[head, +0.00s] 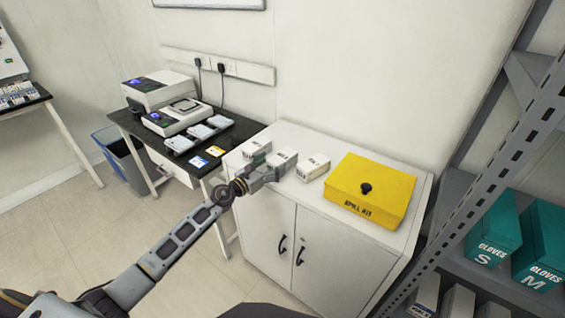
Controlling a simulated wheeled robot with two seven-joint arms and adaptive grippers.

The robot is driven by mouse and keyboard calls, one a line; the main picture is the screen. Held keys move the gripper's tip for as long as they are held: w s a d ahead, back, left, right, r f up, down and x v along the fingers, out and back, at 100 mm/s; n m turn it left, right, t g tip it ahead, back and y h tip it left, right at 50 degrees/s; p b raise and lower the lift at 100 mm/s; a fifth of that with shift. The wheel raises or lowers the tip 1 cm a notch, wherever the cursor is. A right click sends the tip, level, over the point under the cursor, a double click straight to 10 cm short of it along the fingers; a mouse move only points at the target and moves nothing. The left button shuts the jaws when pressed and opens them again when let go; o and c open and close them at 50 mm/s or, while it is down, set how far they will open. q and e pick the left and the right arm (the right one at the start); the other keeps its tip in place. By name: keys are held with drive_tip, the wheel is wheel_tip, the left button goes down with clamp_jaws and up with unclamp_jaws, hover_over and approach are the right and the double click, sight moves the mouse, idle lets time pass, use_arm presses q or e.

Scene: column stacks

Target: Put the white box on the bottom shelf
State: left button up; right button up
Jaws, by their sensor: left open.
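Several small white boxes with dark print stand in a row at the back left of the white cabinet's top (330,215): a left one (256,147), a middle one (281,158) and a right one (313,167). My left gripper (276,171) is open at the front of the middle box and overlaps its lower part. I cannot tell whether it touches the box. The right box stands clear of it. A grey metal shelf rack (455,190) rises at the right; its lowest shelf is not clearly seen. My right gripper is not in view.
A yellow box (372,188) with a black knob sits right of the white boxes. Teal glove boxes (494,240) and pale boxes (457,301) stand on the rack. A black table (240,130) with instruments is at the left, beside a blue-grey bin (117,150).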

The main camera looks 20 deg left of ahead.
sight(281, 157)
use_arm(q)
drive_tip(key=shift+w+d, duration=0.1)
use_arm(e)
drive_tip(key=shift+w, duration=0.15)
use_arm(q)
drive_tip(key=shift+w+d+r, duration=0.2)
drive_tip(key=shift+w+d, duration=0.05)
drive_tip(key=shift+w, duration=0.15)
drive_tip(key=shift+p+x, duration=0.35)
drive_tip(key=shift+x, duration=0.75)
drive_tip(key=shift+w+d, duration=0.45)
drive_tip(key=shift+w, duration=0.3)
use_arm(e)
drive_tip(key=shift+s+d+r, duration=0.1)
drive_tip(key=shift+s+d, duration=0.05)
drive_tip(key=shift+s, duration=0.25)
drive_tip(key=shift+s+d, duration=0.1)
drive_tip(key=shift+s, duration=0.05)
